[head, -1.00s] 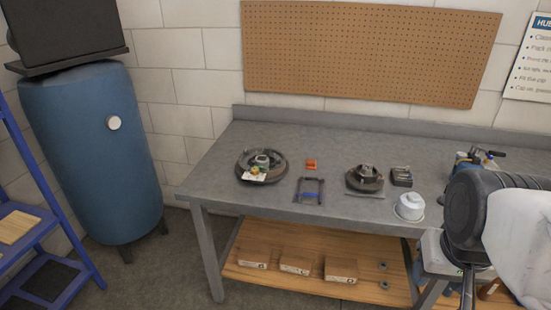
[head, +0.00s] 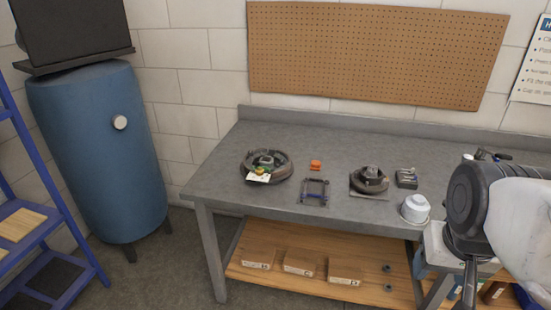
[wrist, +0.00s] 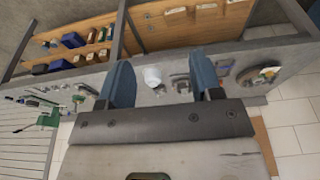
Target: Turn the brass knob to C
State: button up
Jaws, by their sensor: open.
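I cannot make out a brass knob or a letter C in either view. A round dark assembly (head: 284,176) with small yellow and green parts and a white tag (head: 258,177) sits on the left of the workbench. A smaller round dark unit (head: 369,180) sits on the bench further right; its details are too small to tell. My gripper (wrist: 162,75) is open and empty in the wrist view, its two blue fingers wide apart. The bench lies beyond them, with a white lidded pot (wrist: 152,77) seen between the fingers. In the head view my arm is at the right edge and the fingers are hidden.
The grey workbench (head: 225,178) also holds an orange piece (head: 315,165), a small dark frame (head: 314,191), a dark box (head: 407,178) and the white pot (head: 415,208). Boxes lie on the wooden lower shelf (head: 270,287). A blue tank (head: 95,160) stands left. A pegboard (head: 375,52) hangs behind.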

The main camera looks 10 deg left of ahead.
jog(key=w+a+r, duration=0.2)
jog(key=w+a, duration=0.2)
jog(key=w, duration=0.5)
jog(key=w+a+r, duration=0.2)
jog(key=w+a, duration=0.1)
jog(key=w, duration=0.5)
jog(key=m+g, duration=0.2)
jog(key=g, duration=0.1)
send_over(260, 169)
jog(key=f, duration=1.7)
jog(key=shift+s+d+f, duration=0.15)
jog(key=shift+s+d, duration=0.15)
jog(key=shift+d, duration=0.05)
jog(key=shift+w+a+f, duration=0.2)
jog(key=shift+a+f, duration=0.1)
jog(key=shift+a, duration=0.1)
jog(key=shift+f, duration=0.1)
jog(key=shift+f, duration=3.85)
